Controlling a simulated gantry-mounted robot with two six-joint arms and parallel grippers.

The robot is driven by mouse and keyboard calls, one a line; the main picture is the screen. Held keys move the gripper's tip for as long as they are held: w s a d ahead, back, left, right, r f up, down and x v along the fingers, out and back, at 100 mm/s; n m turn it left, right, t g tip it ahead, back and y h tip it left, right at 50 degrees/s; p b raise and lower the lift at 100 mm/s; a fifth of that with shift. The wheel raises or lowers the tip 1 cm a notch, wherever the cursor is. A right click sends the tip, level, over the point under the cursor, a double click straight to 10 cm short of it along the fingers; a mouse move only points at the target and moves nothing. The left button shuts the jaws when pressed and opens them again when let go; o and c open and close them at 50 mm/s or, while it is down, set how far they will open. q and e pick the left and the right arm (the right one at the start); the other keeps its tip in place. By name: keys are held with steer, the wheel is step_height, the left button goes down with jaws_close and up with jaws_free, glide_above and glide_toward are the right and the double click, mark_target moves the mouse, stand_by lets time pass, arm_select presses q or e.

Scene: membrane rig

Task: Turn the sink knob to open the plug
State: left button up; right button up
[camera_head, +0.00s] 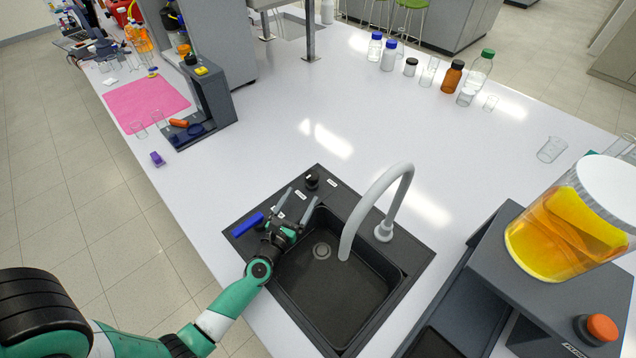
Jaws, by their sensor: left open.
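The black sink (395,291) is set into the white bench, with a grey curved faucet (372,200) on its right side. A round black knob (312,180) stands on the sink's far rim, with small white labels near it. The round drain plug (321,251) lies in the basin floor; I cannot tell if it is open. My left gripper (299,203) is open above the sink's left rim, its fingers pointing up the picture toward the knob. It looks empty and a little short of the knob. My right gripper is not in view.
A blue bar-shaped object (247,224) lies on the sink's left rim, close beside my left gripper. A device with a jar of orange liquid (560,240) stands at the right. Bottles (452,77) stand at the back.

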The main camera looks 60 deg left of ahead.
mark_target(315, 172)
arm_select(q)
steer(key=shift+a+r, duration=0.1)
steer(key=shift+a, duration=0.05)
steer(key=shift+w+a+r, duration=0.1)
steer(key=shift+a+r, duration=0.05)
steer(key=b+x, duration=0.2)
steer(key=x, duration=0.8)
steer(key=shift+w+a, duration=0.1)
steer(key=shift+w, duration=0.05)
steer(key=shift+w+a, duration=0.4)
steer(key=shift+w, duration=0.05)
steer(key=shift+c, duration=0.3)
jaws_close()
